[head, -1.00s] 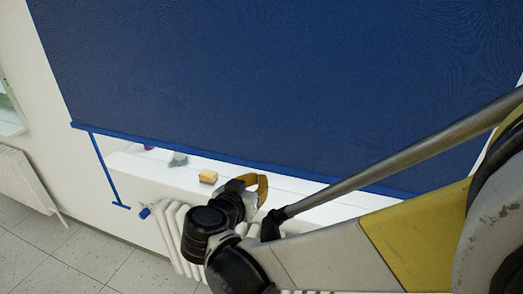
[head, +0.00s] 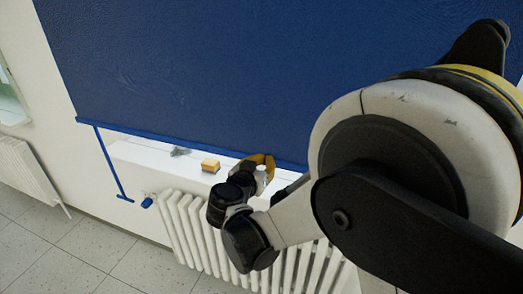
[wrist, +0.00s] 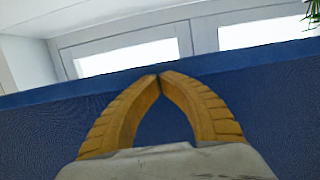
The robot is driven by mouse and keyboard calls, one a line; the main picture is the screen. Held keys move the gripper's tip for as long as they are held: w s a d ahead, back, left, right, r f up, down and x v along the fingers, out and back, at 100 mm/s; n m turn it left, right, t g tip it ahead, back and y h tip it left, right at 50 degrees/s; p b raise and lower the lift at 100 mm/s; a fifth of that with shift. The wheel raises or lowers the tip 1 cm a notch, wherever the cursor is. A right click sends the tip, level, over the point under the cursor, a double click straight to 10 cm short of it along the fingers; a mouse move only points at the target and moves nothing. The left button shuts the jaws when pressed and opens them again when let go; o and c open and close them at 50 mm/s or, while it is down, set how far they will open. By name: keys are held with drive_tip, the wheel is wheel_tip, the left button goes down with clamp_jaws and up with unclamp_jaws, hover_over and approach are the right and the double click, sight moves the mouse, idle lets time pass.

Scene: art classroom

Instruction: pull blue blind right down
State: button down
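The blue blind (head: 210,70) hangs over most of the head view, with its blue bottom bar (head: 170,138) a little above the window sill. A blue T-shaped pull (head: 110,165) hangs from the bar's left end. My gripper (head: 262,158) is at the bar, right of its left end, with yellow fingers. In the wrist view, my gripper (wrist: 160,78) has its fingertips together in front of the blind (wrist: 40,135), overlapping its edge bar (wrist: 260,55). I see nothing between the tips; whether they touch the bar is unclear. My arm hides the blind's right end.
A white sill (head: 150,155) holds a yellow block (head: 210,165) and a small grey thing (head: 180,151). A white radiator (head: 185,220) stands below, with a blue valve knob (head: 147,202). Another radiator (head: 35,170) is at left. The tiled floor (head: 60,255) is clear.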

drive_tip(key=shift+f, duration=0.25)
wheel_tip(320, 180, down, 14)
drive_tip(key=b, duration=1.1)
drive_tip(key=shift+r, duration=0.4)
